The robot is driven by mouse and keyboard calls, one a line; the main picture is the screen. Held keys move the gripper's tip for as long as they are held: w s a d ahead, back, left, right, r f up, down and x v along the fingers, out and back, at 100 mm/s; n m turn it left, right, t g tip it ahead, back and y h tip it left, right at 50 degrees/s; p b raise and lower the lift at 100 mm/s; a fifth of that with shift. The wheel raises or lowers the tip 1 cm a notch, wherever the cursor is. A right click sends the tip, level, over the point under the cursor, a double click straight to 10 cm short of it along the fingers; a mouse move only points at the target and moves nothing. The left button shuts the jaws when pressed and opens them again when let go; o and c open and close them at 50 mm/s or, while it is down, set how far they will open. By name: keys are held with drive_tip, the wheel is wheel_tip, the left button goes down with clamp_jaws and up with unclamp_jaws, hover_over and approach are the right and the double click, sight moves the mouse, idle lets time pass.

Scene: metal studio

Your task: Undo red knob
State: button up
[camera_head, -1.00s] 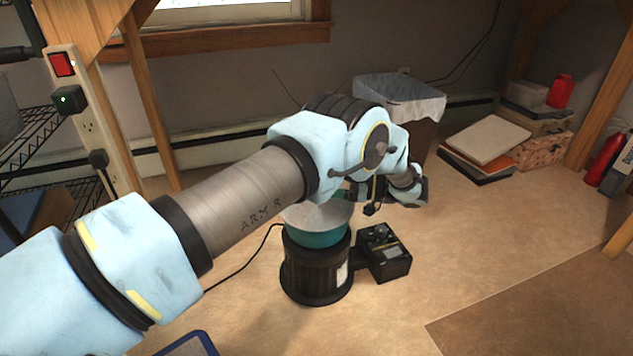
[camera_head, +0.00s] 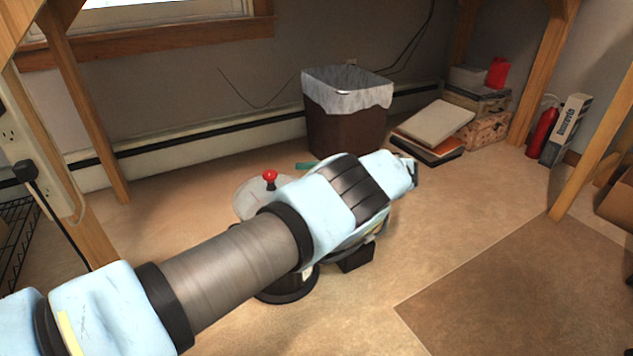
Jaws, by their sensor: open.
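The red knob (camera_head: 270,176) stands upright on a short dark stem, on top of a clear, pale round lid (camera_head: 247,196). My arm crosses in front of the lid's right side and hides most of the body under it. Part of the black round base (camera_head: 285,290) shows below my arm. My gripper is hidden behind my own arm links, so its distance from the knob cannot be seen. Nothing visible touches the knob. A small teal piece (camera_head: 307,165) shows just right of the knob; I cannot tell what it belongs to.
A brown bin (camera_head: 345,133) with a pale liner stands behind, against the wall. Books and boxes (camera_head: 437,122) are stacked to its right. A red bottle (camera_head: 542,132) stands farther right. A wooden post is at left. The floor at right is clear, with a brown mat (camera_head: 530,290).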

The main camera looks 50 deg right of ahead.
drive_tip(key=shift+b+v, duration=1.15)
drive_tip(key=shift+b, duration=0.5)
